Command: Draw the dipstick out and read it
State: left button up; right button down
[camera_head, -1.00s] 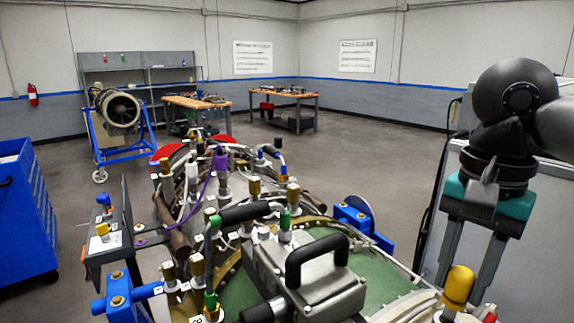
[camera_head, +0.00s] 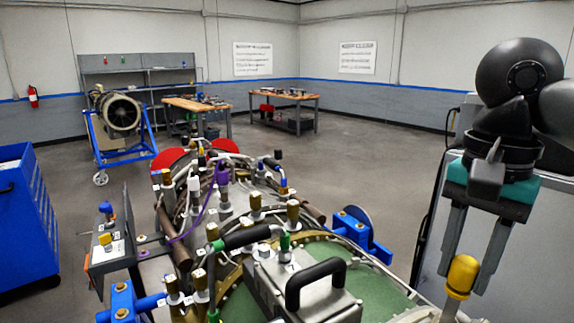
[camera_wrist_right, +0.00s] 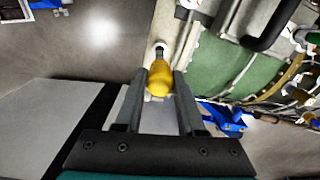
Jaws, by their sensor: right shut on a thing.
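The yellow dipstick handle (camera_head: 462,275) is at the lower right in the head view, beside the engine's right side. My right gripper (camera_head: 468,268) comes down from above and is shut on this handle. In the wrist view the yellow handle (camera_wrist_right: 159,80) sits between the ends of the two fingers, with a short pale piece beyond it. A pale stem shows under the handle in the head view. I cannot tell how much of the dipstick is out of its tube, and no marks on it can be read. My left gripper is not in view.
The engine, with a black grab handle (camera_head: 318,283) on a grey box and several capped fittings, fills the lower middle. A grey cabinet (camera_head: 431,250) stands behind my right gripper. A blue tool chest (camera_head: 35,215) is at the left. Open floor lies beyond the engine.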

jog(key=shift+r+p, duration=2.35)
jog(key=shift+r, duration=0.95)
notch_tip(320, 180, up, 7)
jog(key=c, duration=1.1)
grip_release()
grip_shut()
